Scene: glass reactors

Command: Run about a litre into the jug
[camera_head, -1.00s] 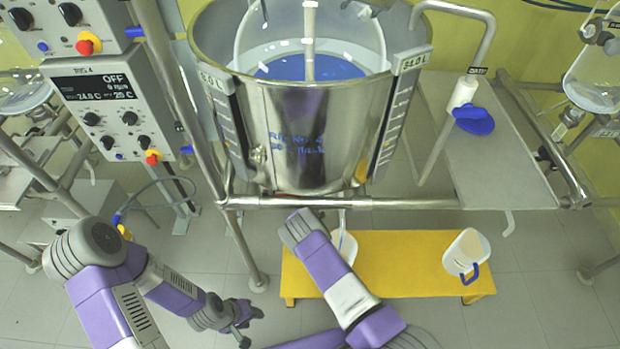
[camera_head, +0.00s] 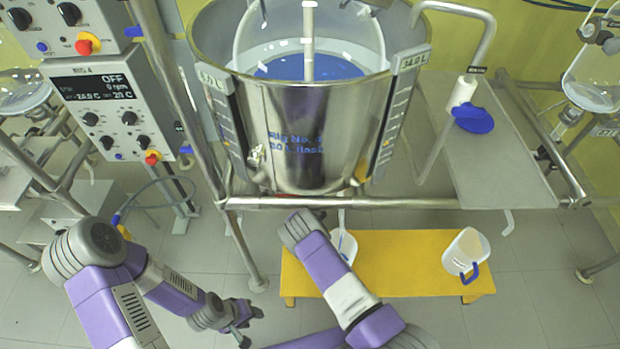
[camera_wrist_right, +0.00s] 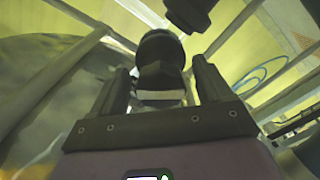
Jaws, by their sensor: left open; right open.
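The steel vessel (camera_head: 318,150) marked Rig No. 4 holds a glass flask with blue liquid (camera_head: 310,67). A white jug (camera_head: 351,248) stands on the yellow bench below it, partly hidden by my right arm; a blue patch shows in it, and I cannot tell whether it is liquid. A second white jug (camera_head: 462,250) with a blue handle stands at the bench's right end. My right gripper is hidden in the head view. In the right wrist view it (camera_wrist_right: 163,75) is open, with a dark rounded knob (camera_wrist_right: 160,55) between or just beyond its fingers. My left gripper (camera_head: 250,326) is open and empty, low over the floor.
The yellow bench (camera_head: 400,265) has free room between the jugs. A steel frame rail (camera_head: 420,203) runs above it. A control box (camera_head: 118,105) reading OFF and 0 rpm stands left. A grey shelf (camera_head: 500,165) and another glass rig (camera_head: 595,90) are on the right.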

